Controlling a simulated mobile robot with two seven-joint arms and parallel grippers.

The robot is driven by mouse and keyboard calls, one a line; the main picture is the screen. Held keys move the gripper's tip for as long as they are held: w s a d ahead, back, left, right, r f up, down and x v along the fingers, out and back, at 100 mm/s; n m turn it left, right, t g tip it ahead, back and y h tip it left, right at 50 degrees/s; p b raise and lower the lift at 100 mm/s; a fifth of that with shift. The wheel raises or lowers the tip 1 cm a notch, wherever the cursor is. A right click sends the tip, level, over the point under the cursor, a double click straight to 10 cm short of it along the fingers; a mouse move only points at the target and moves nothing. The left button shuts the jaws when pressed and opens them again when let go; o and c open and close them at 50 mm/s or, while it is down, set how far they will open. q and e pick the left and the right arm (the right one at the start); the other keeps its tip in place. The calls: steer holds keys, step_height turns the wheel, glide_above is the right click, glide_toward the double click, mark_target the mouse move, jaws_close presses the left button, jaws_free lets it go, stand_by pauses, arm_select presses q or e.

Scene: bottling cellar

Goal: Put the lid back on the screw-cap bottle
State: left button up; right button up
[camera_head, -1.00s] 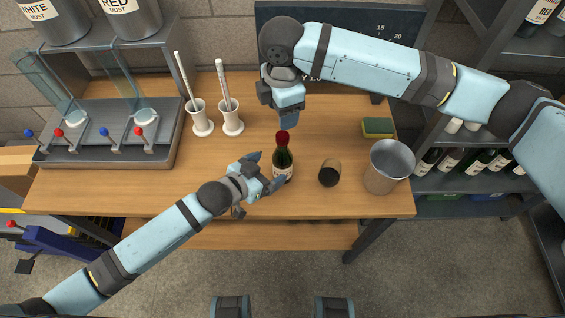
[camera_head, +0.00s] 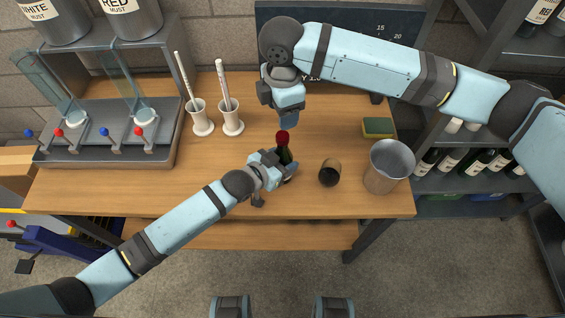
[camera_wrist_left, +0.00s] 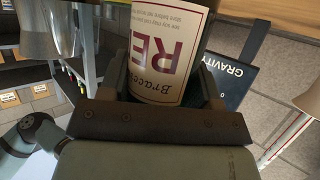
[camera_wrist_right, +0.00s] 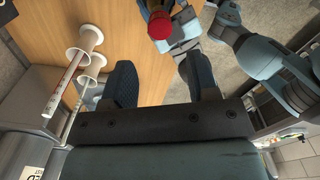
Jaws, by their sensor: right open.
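The dark green bottle (camera_head: 285,156) stands on the bench with a red top (camera_head: 283,137) at its neck, and I cannot tell whether that is the loose lid. The red top also shows from above in the right wrist view (camera_wrist_right: 160,26). My left gripper (camera_head: 281,163) has its fingers on both sides of the bottle. In the left wrist view the bottle's label (camera_wrist_left: 168,50) lies between the fingers, and I cannot tell whether they press on it. My right gripper (camera_head: 289,117) is open and empty, behind and above the bottle. No separate lid shows.
A dark-mouthed cup (camera_head: 329,173) and a metal bucket (camera_head: 388,168) stand to the right of the bottle. A sponge (camera_head: 377,127) lies behind the bucket. Two white stands (camera_head: 201,122) with tall tubes and a filling rack (camera_head: 110,130) are at the left.

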arm_select(q)
steer(key=c, duration=0.7)
jaws_close()
arm_select(e)
steer(key=shift+w+a, duration=0.1)
steer(key=shift+w, duration=0.05)
steer(key=w+a+r+n+t+y, duration=0.6)
steer(key=w+a+r+t+y, duration=0.4)
steer(key=w+r, duration=0.1)
steer(key=s+a+r+n+g+y, duration=0.65)
steer(key=s+r+n+y, duration=0.2)
steer(key=n, duration=0.95)
steer(key=s+d+f+n+g+h, duration=0.3)
steer(key=s+f+n+g+h, duration=0.5)
steer(key=n, duration=0.8)
steer(key=w+d+f+n+t+h, duration=0.1)
steer(key=d+f+h, duration=0.2)
steer(key=d, duration=0.1)
steer(key=w+d+f+n+t+h, duration=0.2)
steer(key=d+f+h, duration=0.1)
steer(key=d+f, duration=0.1)
steer(key=w+d+f+n+t+h, duration=0.1)
steer(key=d+f+n+h, duration=0.1)
steer(key=d+f+h, duration=0.2)
steer(key=shift+w+d+f, duration=0.25)
steer(key=shift+w+d, duration=0.15)
steer(key=shift+d, duration=0.05)
steer(key=shift+w+d+t+h, duration=0.2)
steer(key=shift+d+t+h, duration=0.05)
steer(key=shift+d, duration=0.15)
